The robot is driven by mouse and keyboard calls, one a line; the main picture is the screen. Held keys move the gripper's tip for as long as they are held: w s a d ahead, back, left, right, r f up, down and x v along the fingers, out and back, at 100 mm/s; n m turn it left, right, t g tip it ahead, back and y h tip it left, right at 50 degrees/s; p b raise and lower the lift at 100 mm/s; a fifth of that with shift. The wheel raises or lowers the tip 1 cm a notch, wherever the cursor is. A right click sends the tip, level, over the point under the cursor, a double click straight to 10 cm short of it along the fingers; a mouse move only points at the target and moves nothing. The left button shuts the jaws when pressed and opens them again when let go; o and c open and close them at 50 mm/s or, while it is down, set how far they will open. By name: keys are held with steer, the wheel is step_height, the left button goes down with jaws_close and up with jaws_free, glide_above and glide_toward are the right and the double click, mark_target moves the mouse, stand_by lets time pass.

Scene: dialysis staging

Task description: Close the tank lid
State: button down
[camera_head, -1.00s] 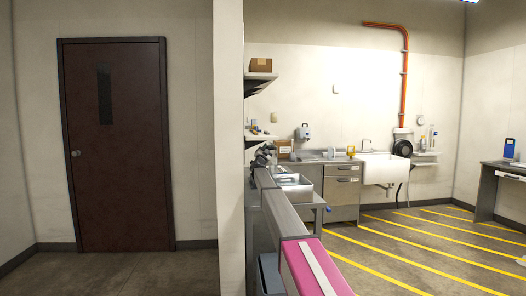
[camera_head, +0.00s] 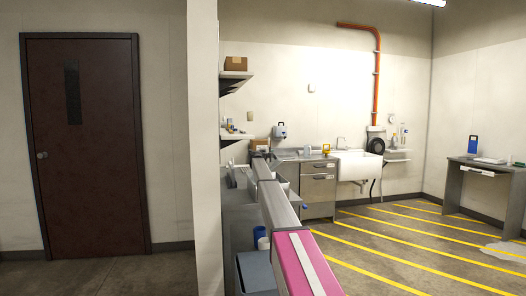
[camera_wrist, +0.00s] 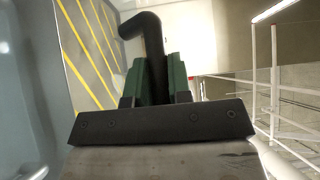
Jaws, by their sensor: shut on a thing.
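My gripper (camera_wrist: 160,62) shows in the wrist view with its two green fingers shut on a black bent bar (camera_wrist: 146,27), which looks like a handle. The bar runs up from between the fingers and bends left. What the bar is attached to is hidden. A smooth grey-blue surface (camera_wrist: 25,110) fills the left side of that view; I cannot tell whether it is the tank or its lid. In the head view my arm reaches forward over the counter, and its gripper cannot be made out. No tank lid can be identified for certain there.
A grey-blue bin (camera_head: 255,272) and a blue bottle (camera_head: 259,236) stand left of my arm. A white sink (camera_head: 357,165) and a steel cabinet (camera_head: 318,190) line the back wall. A desk (camera_head: 485,180) stands at right.

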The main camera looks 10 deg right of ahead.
steer(key=d+f+m+g+y, duration=0.2)
steer(key=d+f+m+y, duration=0.2)
steer(key=d+f, duration=0.3)
step_height(320, 180, down, 4)
steer(key=shift+f+g, duration=0.25)
steer(key=shift+g, duration=0.15)
steer(key=c, duration=1.3)
jaws_free()
steer(key=shift+c, duration=0.2)
steer(key=shift+s, duration=0.1)
steer(key=v, duration=1)
steer(key=shift+s+a+r, duration=0.1)
steer(key=shift+s+r, duration=0.2)
